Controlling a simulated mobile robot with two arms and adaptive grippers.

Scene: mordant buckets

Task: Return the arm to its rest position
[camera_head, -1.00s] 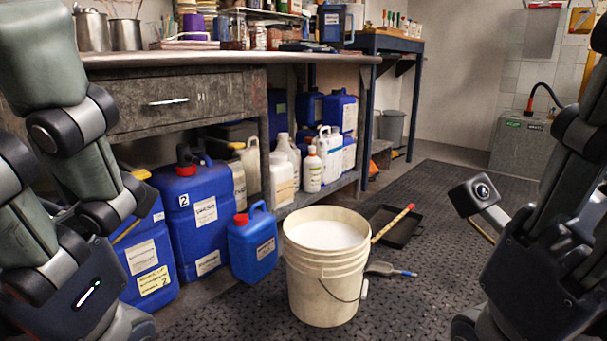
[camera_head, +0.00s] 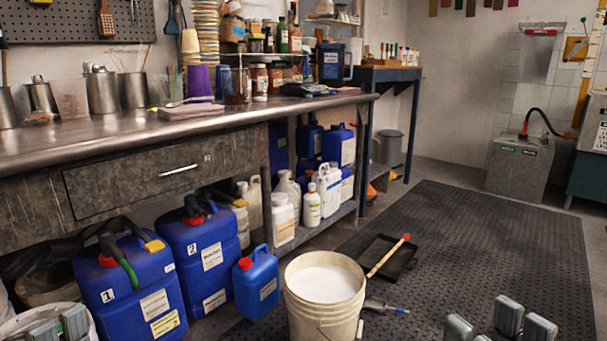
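Only small parts of my arms show, low in the head view. Grey-green finger blocks of my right gripper (camera_head: 491,326) stick up at the bottom edge, right of the white bucket. Floor shows in the gap between them, and nothing is seen held there. Grey-green blocks of my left gripper (camera_head: 60,327) show at the bottom left corner, in front of a pale container. The rest of that gripper is cut off, so its opening is unclear. Both arms' links are out of view.
The white bucket (camera_head: 325,316) of pale contents stands on the dark floor mat (camera_head: 480,250). Blue jugs (camera_head: 130,291) stand under the workbench (camera_head: 110,142) at left. A black tray (camera_head: 396,268) and a scoop (camera_head: 386,307) lie near the bucket. The mat at right is clear.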

